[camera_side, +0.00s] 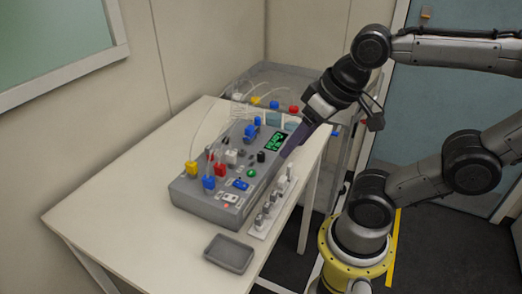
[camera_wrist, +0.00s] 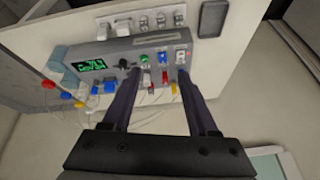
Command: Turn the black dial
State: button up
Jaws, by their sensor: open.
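The black dial (camera_side: 261,156) is a small dark knob on the sloped face of the grey control box (camera_side: 190,190), just below the green-lit display (camera_side: 276,141). In the wrist view the dial (camera_wrist: 124,63) sits between the display (camera_wrist: 92,66) and my left-hand finger. My gripper (camera_side: 286,153) hangs above the box's right edge in the side view, pointing down and to the left. In the wrist view my gripper (camera_wrist: 161,72) is open with nothing between its fingers. The dial lies outside the fingers, to their left. The exact height gap cannot be told.
A green button (camera_side: 252,173) and several red, blue and yellow fittings with thin tubes crowd the box. A white strip with metal parts (camera_side: 272,207) lies along its front. A grey tray (camera_side: 229,253) lies nearer. The table's left side (camera_side: 110,200) is clear.

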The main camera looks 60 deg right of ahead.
jog(key=w+d+r+m+g, duration=0.2)
jog(key=w+r+m, duration=0.1)
jog(key=w+m, duration=0.1)
jog(key=m+g, duration=0.3)
jog(key=m, duration=0.3)
send_over(261, 153)
notch_tip(261, 153, down, 4)
jog(key=f, duration=0.1)
notch_tip(261, 153, down, 12)
jog(key=shift+a+f, duration=0.1)
jog(key=shift+f, duration=0.1)
grip_shut()
